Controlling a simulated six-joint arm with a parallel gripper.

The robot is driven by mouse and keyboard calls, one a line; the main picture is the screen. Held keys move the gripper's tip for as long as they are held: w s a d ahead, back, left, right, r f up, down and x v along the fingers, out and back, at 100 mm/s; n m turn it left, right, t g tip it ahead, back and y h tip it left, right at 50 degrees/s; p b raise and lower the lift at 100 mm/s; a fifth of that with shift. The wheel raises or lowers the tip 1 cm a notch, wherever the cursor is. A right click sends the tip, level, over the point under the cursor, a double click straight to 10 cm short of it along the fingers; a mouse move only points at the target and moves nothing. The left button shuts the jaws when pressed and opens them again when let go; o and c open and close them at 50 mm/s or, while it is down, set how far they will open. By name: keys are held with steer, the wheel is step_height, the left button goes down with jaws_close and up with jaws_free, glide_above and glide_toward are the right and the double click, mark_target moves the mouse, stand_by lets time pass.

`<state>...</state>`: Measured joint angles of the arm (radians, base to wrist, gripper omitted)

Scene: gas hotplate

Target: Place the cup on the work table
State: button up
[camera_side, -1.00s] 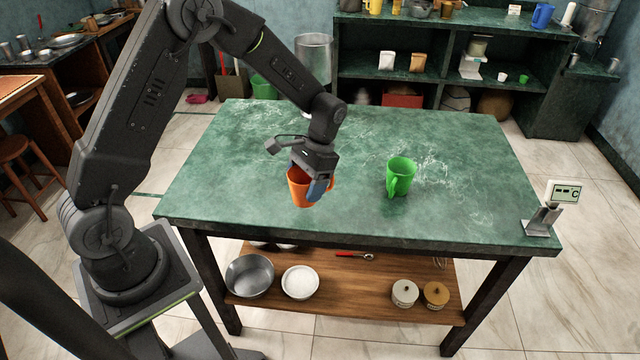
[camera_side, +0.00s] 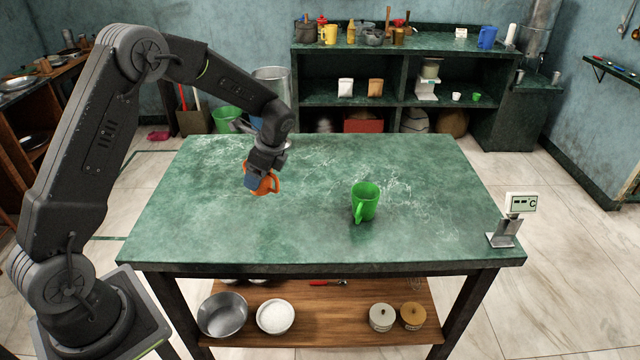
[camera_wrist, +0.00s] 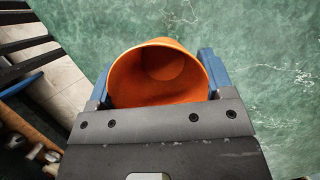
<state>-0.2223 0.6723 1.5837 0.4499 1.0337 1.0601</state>
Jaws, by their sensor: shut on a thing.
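An orange cup (camera_side: 266,184) is held by my gripper (camera_side: 259,175) over the left part of the green work table (camera_side: 300,235). The cup looks tilted in the side view, and I cannot tell whether its bottom touches the table. In the wrist view the orange cup (camera_wrist: 158,82) shows its open mouth and looks empty, with a blue finger on each side of my gripper (camera_wrist: 157,85). A green cup (camera_side: 365,201) with a handle stands upright on the table, to the right of and apart from the orange cup.
A small display stand (camera_side: 507,222) sits at the table's front right corner. Most of the tabletop is clear. The lower wooden shelf (camera_side: 345,312) bears a metal bowl (camera_side: 222,314), a white-filled bowl (camera_side: 275,316) and two lidded pots. Stocked shelves stand at the back.

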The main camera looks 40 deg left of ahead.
steer(key=w+a+r+m+t, duration=0.3)
steer(key=a+r+m+t, duration=0.1)
steer(key=a+m, duration=0.6)
glide_toward(288, 185)
steer(key=shift+w+a+r, duration=0.25)
steer(key=shift+w+a, duration=0.2)
steer(key=shift+a, duration=0.35)
steer(key=shift+f, duration=2)
steer(key=shift+f, duration=0.2)
steer(key=o, duration=0.9)
steer(key=shift+r, duration=0.1)
